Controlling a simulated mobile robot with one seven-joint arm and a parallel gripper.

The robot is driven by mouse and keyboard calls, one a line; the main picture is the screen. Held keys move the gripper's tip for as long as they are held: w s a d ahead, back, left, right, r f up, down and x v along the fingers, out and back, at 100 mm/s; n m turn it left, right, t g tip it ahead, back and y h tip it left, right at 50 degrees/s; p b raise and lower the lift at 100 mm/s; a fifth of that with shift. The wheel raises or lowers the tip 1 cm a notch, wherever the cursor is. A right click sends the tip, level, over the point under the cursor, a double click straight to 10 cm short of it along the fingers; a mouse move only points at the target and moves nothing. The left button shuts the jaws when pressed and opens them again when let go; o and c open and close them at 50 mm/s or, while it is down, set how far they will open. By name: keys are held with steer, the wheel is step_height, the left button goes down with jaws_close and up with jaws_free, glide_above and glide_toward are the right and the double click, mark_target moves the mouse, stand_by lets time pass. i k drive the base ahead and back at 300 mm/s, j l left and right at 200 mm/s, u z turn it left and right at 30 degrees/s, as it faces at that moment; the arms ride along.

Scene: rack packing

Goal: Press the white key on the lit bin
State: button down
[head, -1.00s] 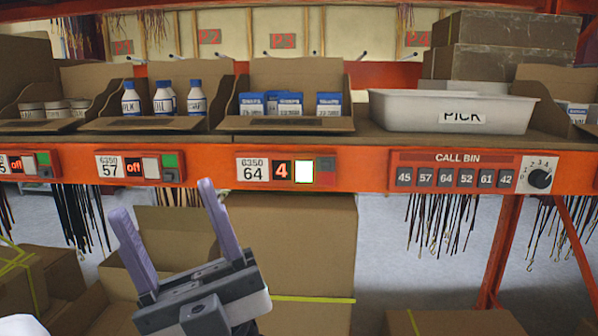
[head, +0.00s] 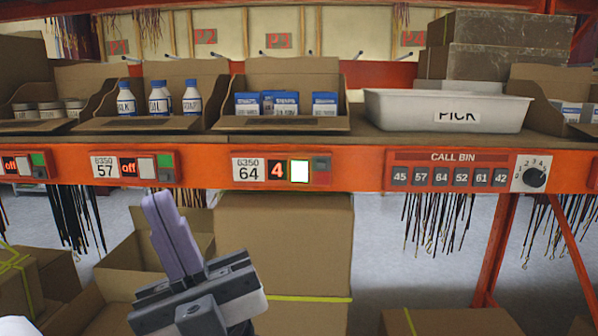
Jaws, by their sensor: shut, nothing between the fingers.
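The lit bin is bin 64, whose label panel (head: 249,171) sits on the orange shelf beam and shows a red 4. Its white key (head: 299,172) glows bright with a green edge, right of the 4. Above it a cardboard bin (head: 285,123) holds blue and white boxes (head: 266,103). My gripper (head: 168,200) is below and left of the key, apart from the beam, with its purple fingers together and empty, pointing up.
Bin 57's panel (head: 104,167) reads off, with an unlit key. A CALL BIN panel (head: 453,172) with a dial (head: 535,177) is at right. A white PICK tote (head: 448,110) stands above it. Cardboard boxes (head: 285,240) stand below the beam.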

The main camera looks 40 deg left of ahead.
mark_target(299, 167)
steer(key=l+u, duration=0.1)
steer(key=u, duration=0.75)
steer(key=l+u, duration=0.15)
steer(key=u, duration=0.3)
steer(key=l+u, duration=0.1)
steer(key=u, duration=0.35)
